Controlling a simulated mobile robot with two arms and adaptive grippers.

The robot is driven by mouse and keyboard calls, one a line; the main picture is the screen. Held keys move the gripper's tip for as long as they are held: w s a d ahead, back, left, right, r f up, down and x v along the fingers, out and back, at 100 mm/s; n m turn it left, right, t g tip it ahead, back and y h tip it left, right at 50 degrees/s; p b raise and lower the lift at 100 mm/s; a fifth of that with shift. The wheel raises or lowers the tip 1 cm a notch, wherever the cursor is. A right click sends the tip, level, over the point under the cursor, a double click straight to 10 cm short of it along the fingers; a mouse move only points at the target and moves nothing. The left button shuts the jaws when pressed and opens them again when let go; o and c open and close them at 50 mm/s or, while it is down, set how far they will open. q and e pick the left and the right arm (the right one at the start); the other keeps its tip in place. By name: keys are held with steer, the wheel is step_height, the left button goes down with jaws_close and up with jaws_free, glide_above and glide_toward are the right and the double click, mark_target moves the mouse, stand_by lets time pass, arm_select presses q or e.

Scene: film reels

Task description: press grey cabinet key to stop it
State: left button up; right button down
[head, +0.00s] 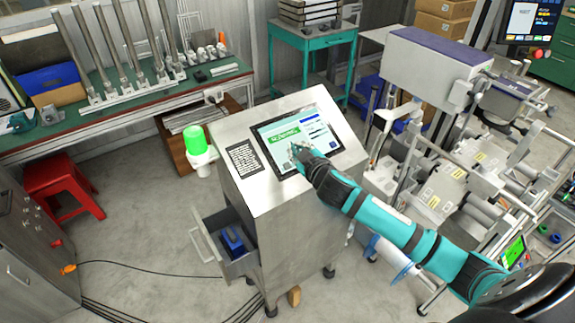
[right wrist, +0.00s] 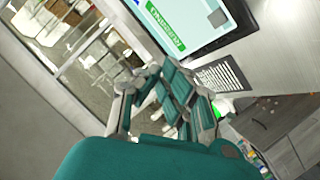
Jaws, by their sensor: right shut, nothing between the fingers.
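The grey cabinet (head: 285,225) stands mid-floor with a sloped top. A touch screen (head: 318,123) on that top shows a green banner (head: 286,136), a blue strip and dark blue patches at its right side. The screen also shows at the top of the right wrist view (right wrist: 208,42). My right gripper (head: 299,150) is shut and empty over the lower middle of the screen, hiding part of it. In the right wrist view its fingers (right wrist: 163,80) are together below the screen. I cannot tell whether they touch it. My left gripper is not in view.
A green lamp (head: 194,140) is lit left of the cabinet. The cabinet's drawer (head: 214,246) is pulled out on the left. A red stool (head: 62,187) and workbench (head: 130,110) are at left. A machine with rollers (head: 450,185) is close on the right.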

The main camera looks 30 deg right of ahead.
steer(key=shift+f, duration=0.1)
steer(key=b, duration=0.7)
glide_above(287, 166)
steer(key=s, duration=0.3)
step_height(287, 166, down, 6)
steer(key=shift+a+f, duration=0.1)
steer(key=shift+f, duration=0.05)
steer(key=shift+w+f+b, duration=0.4)
steer(key=shift+w+f, duration=0.05)
steer(key=shift+f, duration=0.15)
steer(key=shift+f, duration=0.1)
steer(key=shift+w+a+f, duration=0.1)
steer(key=shift+w+f, duration=0.15)
steer(key=shift+w+f+b, duration=0.2)
steer(key=shift+f+b, duration=0.25)
steer(key=shift+b, duration=0.1)
stand_by(0.5)
steer(key=shift+r, duration=0.1)
steer(key=shift+s+r+p, duration=0.5)
steer(key=shift+r+p, duration=0.2)
steer(key=shift+p, duration=0.2)
